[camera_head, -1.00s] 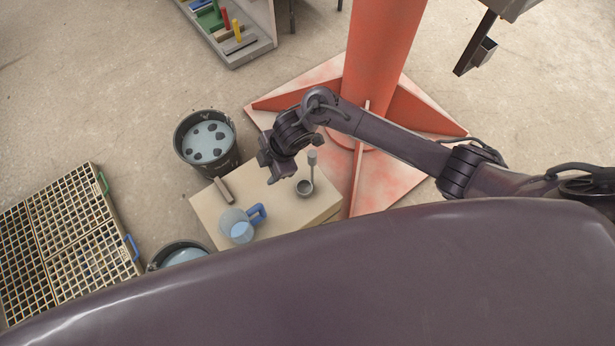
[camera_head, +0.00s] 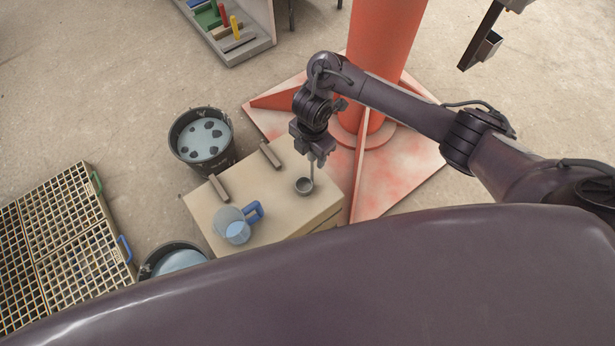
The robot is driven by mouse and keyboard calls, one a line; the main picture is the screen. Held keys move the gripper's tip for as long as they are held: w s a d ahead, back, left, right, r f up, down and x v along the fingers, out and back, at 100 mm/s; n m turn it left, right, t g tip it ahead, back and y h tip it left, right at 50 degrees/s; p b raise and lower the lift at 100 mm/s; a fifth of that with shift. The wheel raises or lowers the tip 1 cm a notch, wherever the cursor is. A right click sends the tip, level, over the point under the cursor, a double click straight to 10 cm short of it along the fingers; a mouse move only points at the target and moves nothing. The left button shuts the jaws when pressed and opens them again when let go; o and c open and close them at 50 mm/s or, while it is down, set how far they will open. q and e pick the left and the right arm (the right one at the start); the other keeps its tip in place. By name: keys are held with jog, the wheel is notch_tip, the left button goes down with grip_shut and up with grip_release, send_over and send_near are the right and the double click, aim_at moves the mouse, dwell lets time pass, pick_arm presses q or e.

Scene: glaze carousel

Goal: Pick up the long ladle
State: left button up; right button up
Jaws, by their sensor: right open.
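The long ladle (camera_head: 304,186) is grey, with a round cup low on the right part of the tan box-like stand and a thin handle rising from it. My right gripper (camera_head: 315,158) points down over the top end of the handle. Its jaws are open, with the handle's upper end at or between the fingers. I cannot tell whether they touch it. The gripper hides the handle's tip. My left gripper is not in view.
A dark bucket (camera_head: 203,139) stands behind left, another bucket (camera_head: 176,258) in front left. An orange column (camera_head: 385,45) rises behind the arm; crates (camera_head: 70,245) lie left.

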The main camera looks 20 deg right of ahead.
jog(key=shift+f, duration=0.15)
grip_shut()
dwell(0.4)
